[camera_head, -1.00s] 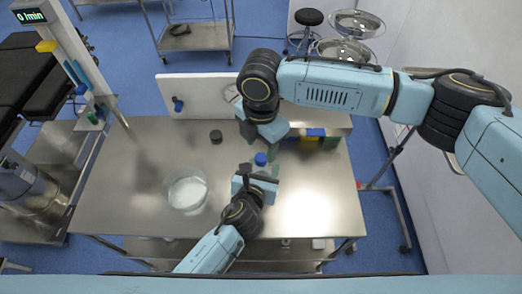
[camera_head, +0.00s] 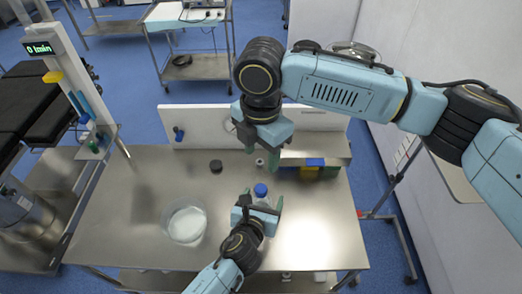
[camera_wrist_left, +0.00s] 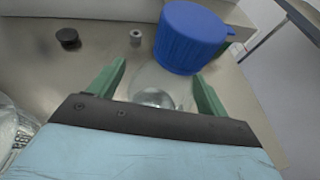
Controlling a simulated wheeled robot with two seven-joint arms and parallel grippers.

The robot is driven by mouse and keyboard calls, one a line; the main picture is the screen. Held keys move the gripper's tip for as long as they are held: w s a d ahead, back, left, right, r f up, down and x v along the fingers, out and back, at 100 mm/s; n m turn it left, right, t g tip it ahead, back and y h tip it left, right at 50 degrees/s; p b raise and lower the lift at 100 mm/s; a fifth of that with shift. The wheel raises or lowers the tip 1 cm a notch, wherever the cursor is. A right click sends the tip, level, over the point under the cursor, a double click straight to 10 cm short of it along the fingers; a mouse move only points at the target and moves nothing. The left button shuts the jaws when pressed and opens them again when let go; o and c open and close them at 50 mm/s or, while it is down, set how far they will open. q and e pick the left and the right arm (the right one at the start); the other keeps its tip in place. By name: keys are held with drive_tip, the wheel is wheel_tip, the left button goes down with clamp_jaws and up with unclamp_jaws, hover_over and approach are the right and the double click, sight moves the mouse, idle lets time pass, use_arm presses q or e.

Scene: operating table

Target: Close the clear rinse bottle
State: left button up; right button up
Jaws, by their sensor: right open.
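The clear rinse bottle (camera_head: 262,201) stands on the steel table with a blue cap (camera_head: 261,190) at its top. In the left wrist view, the blue cap (camera_wrist_left: 189,38) is large and close, with a small tab at its right. The see-through body (camera_wrist_left: 155,85) shows between the green fingers. My left gripper (camera_head: 259,203) is around the bottle body, one finger on each side; whether both fingers press on it is unclear. My right gripper (camera_head: 262,154) is open and empty, pointing down behind and above the bottle. Whether the cap is fully seated cannot be told.
A clear bowl (camera_head: 186,225) with pale contents stands left of the bottle. A black round piece (camera_head: 215,166) and a small white cylinder (camera_head: 259,162) lie farther back. A raised shelf (camera_head: 322,151) with blue and yellow items is back right. The table's front right is clear.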

use_arm(q)
drive_tip(key=p+v, duration=0.1)
drive_tip(key=v, duration=1.2)
drive_tip(key=shift+s+r, duration=0.15)
idle(0.3)
